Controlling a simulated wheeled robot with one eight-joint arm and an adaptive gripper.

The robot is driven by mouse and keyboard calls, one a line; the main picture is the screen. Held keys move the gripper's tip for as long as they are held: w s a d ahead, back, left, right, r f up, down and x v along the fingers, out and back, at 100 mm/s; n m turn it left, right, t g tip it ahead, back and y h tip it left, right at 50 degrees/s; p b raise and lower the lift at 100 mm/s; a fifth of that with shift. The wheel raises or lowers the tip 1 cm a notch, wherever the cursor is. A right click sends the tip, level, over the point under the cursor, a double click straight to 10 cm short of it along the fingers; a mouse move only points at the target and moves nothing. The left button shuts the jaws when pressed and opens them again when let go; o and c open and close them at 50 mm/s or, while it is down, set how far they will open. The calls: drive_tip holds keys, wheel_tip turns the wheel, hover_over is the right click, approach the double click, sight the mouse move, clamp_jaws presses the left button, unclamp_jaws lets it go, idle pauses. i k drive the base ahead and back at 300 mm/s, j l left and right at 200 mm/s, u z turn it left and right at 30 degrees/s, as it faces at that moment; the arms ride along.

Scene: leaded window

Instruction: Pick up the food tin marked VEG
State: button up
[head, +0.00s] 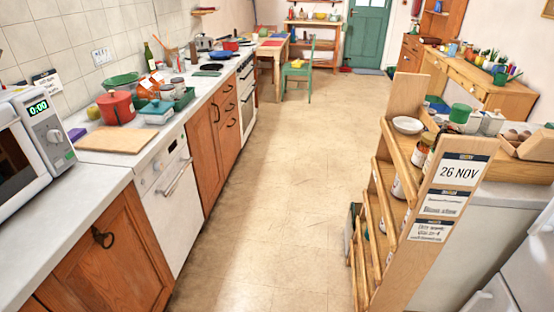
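No label reading VEG can be made out in the head view. Several small tins or jars stand on the stepped wooden shelf unit (428,225) at the right. One with a pale and red side (419,153) is on an upper shelf, and a whitish one (398,188) is lower down. The unit's end panel partly hides them, and their markings are too small to read. Two more tin-like containers (167,91) stand on the left counter, also unreadable. My gripper is not in view.
A long counter (95,187) runs along the left with a microwave (38,140), a red pot (116,107) and a wooden board (115,139). The floor aisle (275,180) is clear. A table (272,52) and green chair (296,72) stand far back.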

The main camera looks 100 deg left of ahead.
sight(168, 92)
drive_tip(key=k+j+u, duration=0.15)
drive_tip(key=j+u, duration=0.25)
drive_tip(key=k+j+u, duration=0.1)
drive_tip(key=j+u, duration=1.1)
drive_tip(key=i+j, duration=0.1)
drive_tip(key=j, duration=0.7)
drive_tip(key=i+j+u, duration=0.1)
drive_tip(key=j, duration=0.3)
drive_tip(key=i+j, duration=0.15)
drive_tip(key=j, duration=0.25)
drive_tip(key=i+u, duration=0.1)
drive_tip(key=u, duration=2)
drive_tip(key=i+l+u, duration=0.2)
drive_tip(key=u, duration=0.25)
drive_tip(key=i+l+u, duration=0.2)
drive_tip(key=u, duration=0.2)
drive_tip(key=i+l+u, duration=0.1)
drive_tip(key=l+u, duration=0.75)
drive_tip(key=i+l+u, duration=0.1)
drive_tip(key=l+u, duration=0.35)
drive_tip(key=j, duration=0.1)
